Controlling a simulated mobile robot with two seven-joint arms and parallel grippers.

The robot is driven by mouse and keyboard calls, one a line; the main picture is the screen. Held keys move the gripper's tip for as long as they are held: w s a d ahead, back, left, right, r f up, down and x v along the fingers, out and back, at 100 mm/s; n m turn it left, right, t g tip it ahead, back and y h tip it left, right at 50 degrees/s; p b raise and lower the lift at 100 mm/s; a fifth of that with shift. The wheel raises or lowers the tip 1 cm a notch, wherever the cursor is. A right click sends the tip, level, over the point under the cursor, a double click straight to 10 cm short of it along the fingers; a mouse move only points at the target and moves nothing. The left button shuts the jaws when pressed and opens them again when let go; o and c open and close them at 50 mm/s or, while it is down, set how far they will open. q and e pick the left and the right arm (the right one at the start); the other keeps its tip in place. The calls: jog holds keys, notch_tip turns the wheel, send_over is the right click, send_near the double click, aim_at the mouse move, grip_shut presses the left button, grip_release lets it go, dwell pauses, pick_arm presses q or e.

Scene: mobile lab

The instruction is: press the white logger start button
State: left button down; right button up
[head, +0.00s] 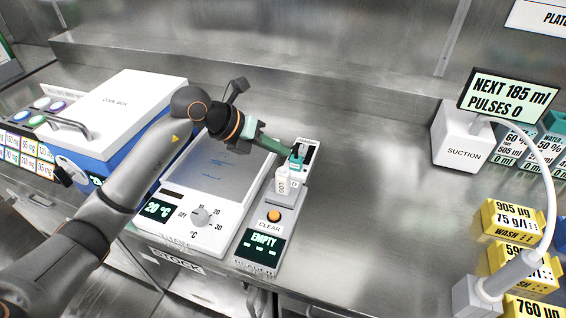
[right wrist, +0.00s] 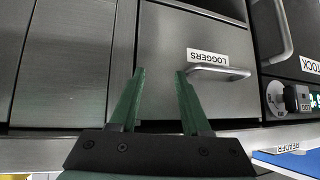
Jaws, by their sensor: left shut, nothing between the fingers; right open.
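My left gripper (head: 297,160) reaches in from the left across the hot plate, its green fingers shut and empty. Its tips are at a small white device with a black face (head: 312,154), at the far end of the reader. A small white piece with dark marks (head: 282,181) stands just in front of the tips. The fingers cover part of this spot, so I cannot tell which white part is the logger start button or whether the tips touch it. My right gripper (right wrist: 158,74) is open and empty in the right wrist view, in front of a drawer labelled LOGGERS (right wrist: 190,85).
The reader (head: 250,225) has an orange CLEAR button (head: 274,215) and an EMPTY display. The hot plate (head: 190,235) showing 20 °C is left of it, and a cool box (head: 130,90) further left. A suction unit (head: 460,140) and yellow boxes (head: 510,220) stand right. The middle-right bench is clear.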

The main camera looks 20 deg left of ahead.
pick_arm(q)
notch_tip(320, 180, up, 2)
jog(key=shift+r+p, duration=0.25)
jog(key=shift+p, duration=0.45)
dwell(0.3)
